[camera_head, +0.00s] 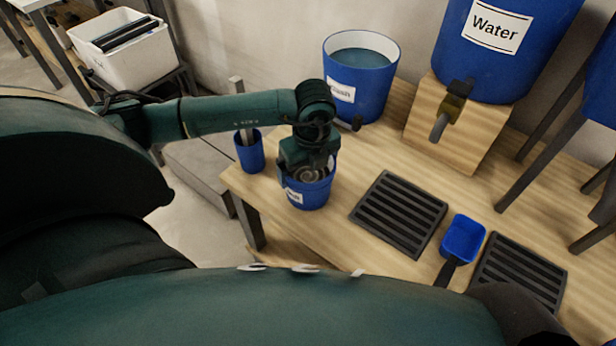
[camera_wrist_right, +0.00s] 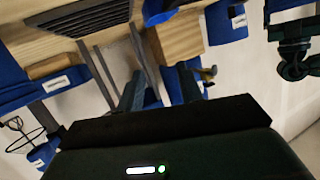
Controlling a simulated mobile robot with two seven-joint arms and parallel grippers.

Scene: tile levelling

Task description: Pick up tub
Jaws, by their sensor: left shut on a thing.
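A small blue tub (camera_head: 308,197) with a white label stands at the left end of the wooden table in the head view. My left gripper (camera_head: 308,176) points down into its top and is shut on it; the fingertips are largely hidden by the wrist and the tub's rim. I cannot tell whether the tub touches the table. My right gripper (camera_wrist_right: 161,92) shows in the right wrist view with its two fingers apart and nothing between them. It is not visible in the head view.
A large blue bucket (camera_head: 370,95) of liquid stands behind the tub. A blue cup (camera_head: 249,155) is to its left. Black grates (camera_head: 399,213) and a blue scoop (camera_head: 463,238) lie to its right. A Water barrel (camera_head: 500,50) sits on a wooden block (camera_head: 455,135).

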